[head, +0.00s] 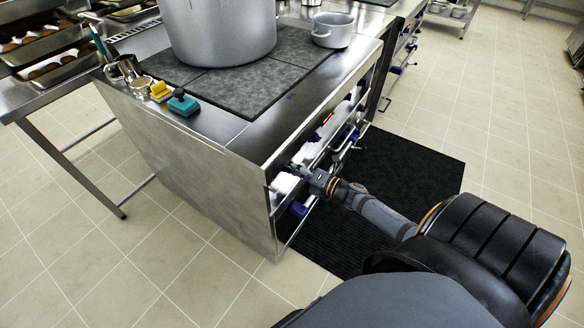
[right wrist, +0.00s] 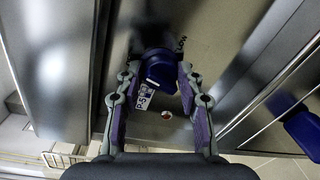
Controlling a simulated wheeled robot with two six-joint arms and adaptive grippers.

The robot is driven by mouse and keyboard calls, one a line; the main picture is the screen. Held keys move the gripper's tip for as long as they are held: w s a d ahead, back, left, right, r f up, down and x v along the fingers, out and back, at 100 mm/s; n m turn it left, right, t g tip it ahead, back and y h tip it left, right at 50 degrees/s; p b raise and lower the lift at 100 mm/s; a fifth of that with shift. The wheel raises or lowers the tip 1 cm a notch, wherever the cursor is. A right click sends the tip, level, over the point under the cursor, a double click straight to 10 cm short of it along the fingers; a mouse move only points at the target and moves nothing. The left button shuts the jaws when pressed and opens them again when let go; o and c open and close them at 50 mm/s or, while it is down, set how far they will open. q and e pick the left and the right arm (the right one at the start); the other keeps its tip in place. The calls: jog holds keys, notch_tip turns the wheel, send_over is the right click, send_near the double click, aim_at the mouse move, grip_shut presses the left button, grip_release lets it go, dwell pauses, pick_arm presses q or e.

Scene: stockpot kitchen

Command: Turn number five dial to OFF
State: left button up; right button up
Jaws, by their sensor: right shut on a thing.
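The dial (right wrist: 163,72) is a dark blue knob on the steel front panel, in the middle of the right wrist view. A small white label reading "P5" (right wrist: 143,98) shows beside it. My right gripper (right wrist: 160,80) is shut on the dial, one finger on each side. In the head view my right gripper (head: 300,174) reaches the front of the stove (head: 190,175) near its left end, and the held dial is hard to make out there. The dial's pointer setting is too small to tell. My left gripper is not in view.
Another blue knob (right wrist: 303,136) shows at the right of the wrist view, and a steel rail (right wrist: 265,75) runs close beside my gripper. A large stockpot (head: 220,30) and a small pot (head: 333,30) stand on the stove top. A black mat (head: 425,165) lies on the floor.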

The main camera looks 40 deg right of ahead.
jog(key=shift+n, duration=1.4)
jog(key=o, duration=1.2)
jog(key=v, duration=1.2)
jog(key=shift+s+a, duration=0.1)
